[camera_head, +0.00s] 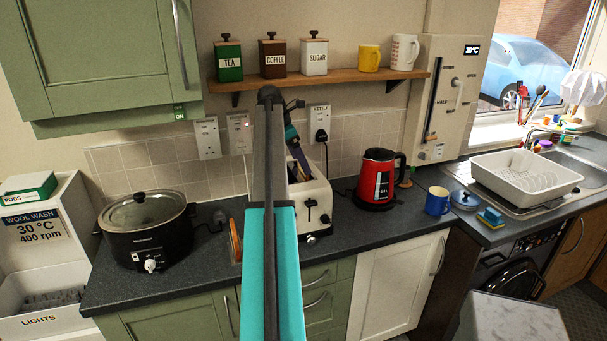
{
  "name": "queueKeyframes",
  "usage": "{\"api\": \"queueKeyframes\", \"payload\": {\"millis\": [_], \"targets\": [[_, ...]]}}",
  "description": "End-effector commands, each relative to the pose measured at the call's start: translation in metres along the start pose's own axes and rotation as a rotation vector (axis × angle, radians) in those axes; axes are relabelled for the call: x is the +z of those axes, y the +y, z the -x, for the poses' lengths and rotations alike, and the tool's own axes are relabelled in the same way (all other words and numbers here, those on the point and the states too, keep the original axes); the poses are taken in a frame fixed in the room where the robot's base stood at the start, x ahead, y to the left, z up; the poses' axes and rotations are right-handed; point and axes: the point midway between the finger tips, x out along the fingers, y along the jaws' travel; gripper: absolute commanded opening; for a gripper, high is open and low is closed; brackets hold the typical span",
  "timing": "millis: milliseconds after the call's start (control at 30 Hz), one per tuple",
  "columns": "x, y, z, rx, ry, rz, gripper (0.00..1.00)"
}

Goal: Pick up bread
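A cream toaster (311,205) stands on the dark worktop behind my raised arm, which hides its left side. My gripper (303,172) is partly hidden behind my arm and points down at the toaster's top. Its tips are at or just above the slots; I cannot tell whether they touch or hold anything. No bread can be made out clearly. A narrow orange-brown thing (235,241) stands left of the toaster, partly behind my arm; I cannot tell what it is.
A black slow cooker (147,232) stands to the left and a red kettle (378,180) to the right. A blue mug (437,201) and a white dish rack (526,177) are farther right. A shelf (345,76) with canisters runs above. A pale block (512,318) stands front right.

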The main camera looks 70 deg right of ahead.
Motion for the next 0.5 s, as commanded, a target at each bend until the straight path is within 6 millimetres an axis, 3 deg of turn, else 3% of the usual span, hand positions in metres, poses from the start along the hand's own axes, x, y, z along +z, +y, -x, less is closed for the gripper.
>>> {"api": "queueKeyframes", "payload": {"millis": [200,500], "targets": [[0.001,-0.001,-0.019,-0.001,0.0,-0.001,0.91],[0.001,-0.001,-0.023,0.0,0.0,-0.001,0.91]]}}
